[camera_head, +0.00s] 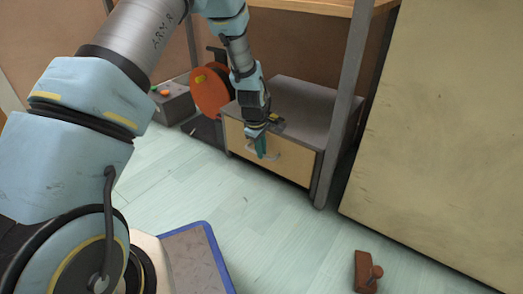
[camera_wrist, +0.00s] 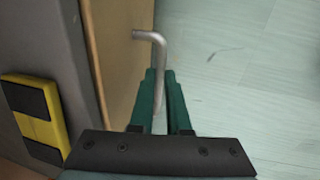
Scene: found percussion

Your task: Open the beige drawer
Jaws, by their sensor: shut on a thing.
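The beige drawer (camera_head: 293,164) is the front of a low grey cabinet under a bench, and it looks flush with the cabinet. Its beige front also shows at an angle in the wrist view (camera_wrist: 122,50). A bent metal handle (camera_wrist: 150,36) stands out from that front. My gripper (camera_head: 262,148) is at the drawer front, with its teal fingers around the handle. In the wrist view the fingers (camera_wrist: 166,92) are shut on the handle bar, which runs down between them.
The cabinet's grey top (camera_head: 300,98) is bare. A bench leg (camera_head: 338,125) stands close at the drawer's right. An orange reel (camera_head: 211,90) is left of the cabinet. A blue-edged tray (camera_head: 195,258) and a brown wooden block (camera_head: 366,271) lie on the otherwise clear floor in front.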

